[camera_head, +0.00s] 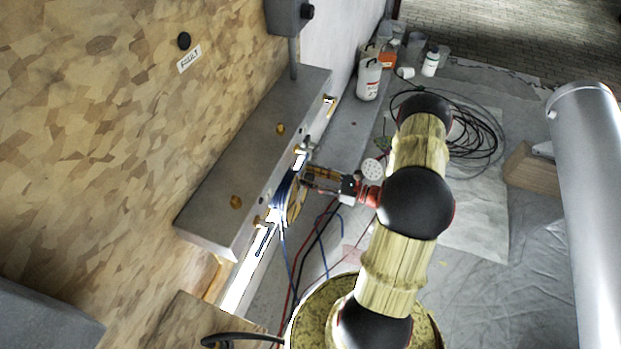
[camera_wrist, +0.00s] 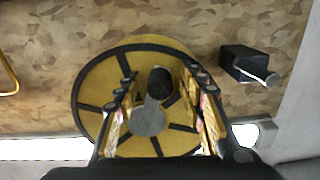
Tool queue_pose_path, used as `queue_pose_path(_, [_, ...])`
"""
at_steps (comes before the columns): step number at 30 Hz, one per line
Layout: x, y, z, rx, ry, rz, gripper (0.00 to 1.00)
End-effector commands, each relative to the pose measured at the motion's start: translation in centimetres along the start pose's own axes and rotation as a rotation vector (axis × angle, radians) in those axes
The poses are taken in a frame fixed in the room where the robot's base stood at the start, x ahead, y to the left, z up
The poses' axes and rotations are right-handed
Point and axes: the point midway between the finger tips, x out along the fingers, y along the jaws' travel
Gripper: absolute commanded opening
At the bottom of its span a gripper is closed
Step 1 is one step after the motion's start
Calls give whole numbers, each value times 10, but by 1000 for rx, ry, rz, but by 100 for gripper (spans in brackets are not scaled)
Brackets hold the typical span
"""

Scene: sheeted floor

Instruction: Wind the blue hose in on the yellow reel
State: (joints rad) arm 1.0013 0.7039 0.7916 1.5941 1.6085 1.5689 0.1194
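The yellow reel (camera_wrist: 98,82), with black rim and spokes, faces my gripper in the wrist view. In the head view the reel (camera_head: 294,207) is seen edge-on below the grey wall box. A dark crank knob (camera_wrist: 160,82) on a grey crank arm (camera_wrist: 148,121) stands out from the reel's face. My gripper (camera_wrist: 163,86) is open, its fingers on either side of the knob, with gaps showing. In the head view my gripper (camera_head: 311,181) reaches left to the reel. The blue hose (camera_head: 283,192) is partly wound on the reel, and a blue length (camera_head: 325,258) hangs below.
Red and dark lines (camera_head: 303,262) hang near the blue hose. A grey ledge box (camera_head: 255,160) runs along the wooden wall. A dark block with a metal pin (camera_wrist: 244,66) is right of the reel. Black cable coils (camera_head: 478,140) and white containers (camera_head: 369,78) are on the floor behind.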

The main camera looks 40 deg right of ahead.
Motion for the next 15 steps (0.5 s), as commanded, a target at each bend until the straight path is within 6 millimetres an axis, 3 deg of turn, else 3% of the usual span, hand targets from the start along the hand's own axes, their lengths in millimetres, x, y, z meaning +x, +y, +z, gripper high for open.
queue_pose_path(7, [1, 0, 0, 0, 0, 0, 40])
queue_pose_path(15, [1, 0, 0, 0, 0, 0, 24])
